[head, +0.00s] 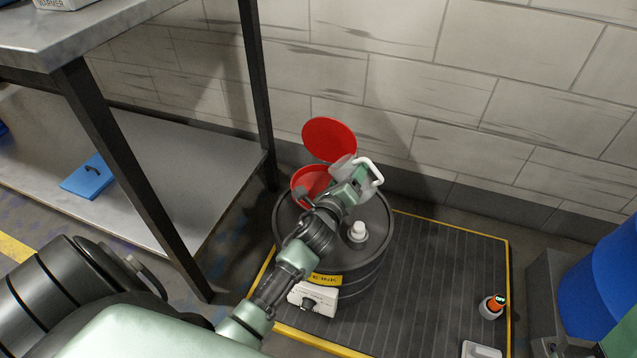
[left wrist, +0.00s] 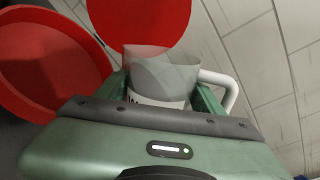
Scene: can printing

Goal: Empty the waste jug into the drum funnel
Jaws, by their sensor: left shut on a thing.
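The waste jug (left wrist: 160,80) is a translucent jug with a white handle and a label. In the head view the jug (head: 343,167) is above the drum, just right of the funnel. My left gripper (head: 352,184) is shut on the jug, and its fingers show on both sides of it in the left wrist view (left wrist: 162,92). The red funnel (head: 309,183) sits on the dark drum (head: 355,268), with its round red lid (head: 329,139) raised open behind. In the left wrist view the funnel (left wrist: 45,65) is at the left. The jug's contents cannot be made out. My right gripper is not in view.
A metal workbench (head: 100,30) with a lower shelf (head: 190,160) stands left of the drum. The drum stands on a dark mat with a yellow edge (head: 508,290). A small bottle (head: 491,307) and a blue drum (head: 600,280) are at the right. A brick wall is behind.

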